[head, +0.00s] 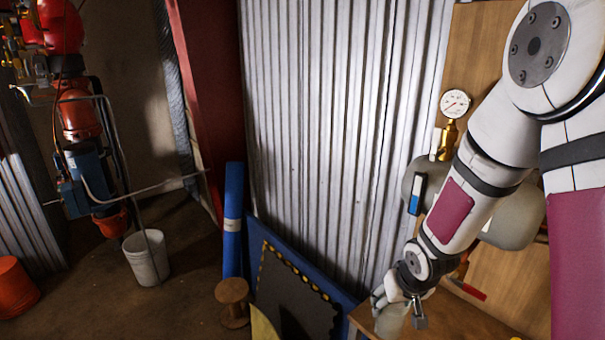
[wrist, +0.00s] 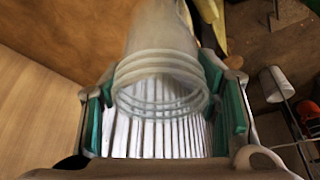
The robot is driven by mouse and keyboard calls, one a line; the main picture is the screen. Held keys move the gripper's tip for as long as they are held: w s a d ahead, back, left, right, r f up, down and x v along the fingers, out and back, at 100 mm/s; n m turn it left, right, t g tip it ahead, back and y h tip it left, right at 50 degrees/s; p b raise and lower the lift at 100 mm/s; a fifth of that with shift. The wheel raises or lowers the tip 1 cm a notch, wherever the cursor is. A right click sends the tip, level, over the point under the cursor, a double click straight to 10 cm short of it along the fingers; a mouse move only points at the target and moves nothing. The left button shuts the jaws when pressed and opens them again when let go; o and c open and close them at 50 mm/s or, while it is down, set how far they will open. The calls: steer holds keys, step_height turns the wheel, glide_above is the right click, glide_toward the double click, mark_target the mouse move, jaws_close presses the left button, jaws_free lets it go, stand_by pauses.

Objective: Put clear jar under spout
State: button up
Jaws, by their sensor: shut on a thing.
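My gripper (head: 402,300) is low at the right in the head view, over the corner of a wooden surface. It is shut on the clear jar (head: 390,322), which shows only in part beneath the fingers. In the wrist view the jar (wrist: 160,75) lies between the green-padded fingers, its threaded open mouth facing the camera. The jar looks empty. A grey tank (head: 515,205) with a dial gauge (head: 454,103) is partly hidden behind my arm. A red handle (head: 468,290) shows below the tank. I cannot make out a spout with certainty.
A wooden bench (head: 430,318) is under my gripper, with a wooden panel behind. Corrugated metal (head: 330,120) stands to its left. A white bucket (head: 146,260), a wooden spool (head: 232,300) and a blue roll (head: 233,215) stand on the floor at left.

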steer(key=w+a, duration=0.3)
steer(key=w, duration=0.3)
steer(key=shift+w, duration=0.2)
steer(key=shift+a, duration=0.1)
